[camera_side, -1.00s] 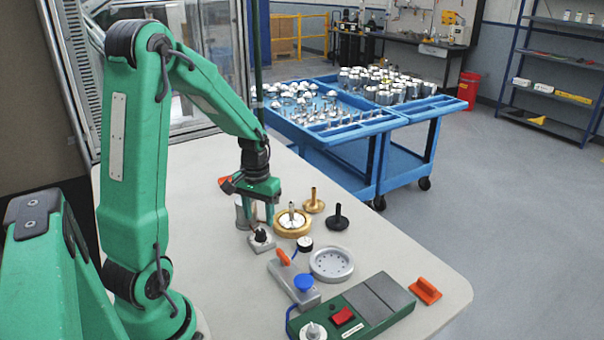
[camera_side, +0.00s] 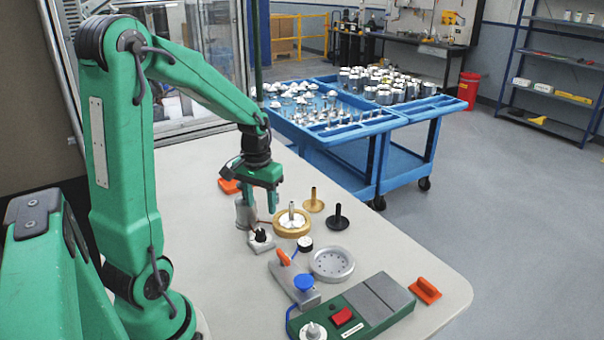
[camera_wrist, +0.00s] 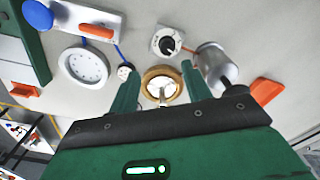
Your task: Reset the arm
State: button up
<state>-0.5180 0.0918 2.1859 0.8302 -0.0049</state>
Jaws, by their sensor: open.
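My green arm ends in my gripper (camera_side: 262,198), which hangs above the far part of the light table (camera_side: 385,242). It is open and nothing shows between its fingers. In the wrist view my gripper (camera_wrist: 158,85) has its two green fingers apart, with a brass ring-shaped housing (camera_wrist: 162,84) seen between and beyond them. The same brass housing (camera_side: 291,226) stands on the table just right of the fingers in the side view. A silver cylinder (camera_side: 244,212) stands just left of the fingers, partly hidden in the side view.
Near the gripper are a black-knobbed square fixture (camera_side: 260,241), a brass stem part (camera_side: 314,203) and a black stem part (camera_side: 338,218). A perforated grey disc (camera_side: 332,264), a green control box (camera_side: 355,310) and orange pieces (camera_side: 425,290) lie nearer. Blue carts (camera_side: 350,140) stand beyond the table.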

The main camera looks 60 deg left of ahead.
jog(key=s+d+r+m+t, duration=0.2)
jog(key=s+d+r+m, duration=0.1)
jog(key=d+r, duration=0.3)
jog(key=s+d+r+m+t, duration=0.3)
jog(key=d+r, duration=0.3)
jog(key=d, duration=0.5)
jog(key=shift+s+r, duration=0.15)
jog(key=shift+s, duration=0.6)
